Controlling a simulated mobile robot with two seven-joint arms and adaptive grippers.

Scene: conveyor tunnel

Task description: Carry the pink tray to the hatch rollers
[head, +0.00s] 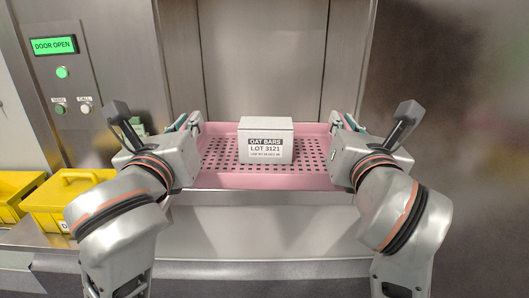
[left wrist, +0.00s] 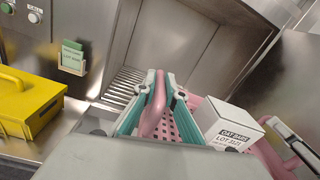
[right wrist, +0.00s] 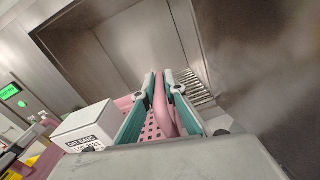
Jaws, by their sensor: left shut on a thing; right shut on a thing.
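The pink tray (head: 265,182) has a perforated floor and hangs level between my two grippers in front of the open hatch. A white box (head: 266,140) labelled OAT BARS LOT 3121 stands upright on it. My left gripper (head: 196,126) is shut on the tray's left rim; its fingers straddle the pink rim in the left wrist view (left wrist: 155,105). My right gripper (head: 337,126) is shut on the right rim, also seen in the right wrist view (right wrist: 160,105). The hatch rollers (left wrist: 125,85) show beyond the tray in the left wrist view, and also in the right wrist view (right wrist: 190,85).
Steel hatch walls frame the opening (head: 262,60) on both sides. A panel at left reads DOOR OPEN (head: 53,45). Yellow bins (head: 68,190) stand at the left on the counter. A steel ledge (head: 265,235) lies below and in front of the tray.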

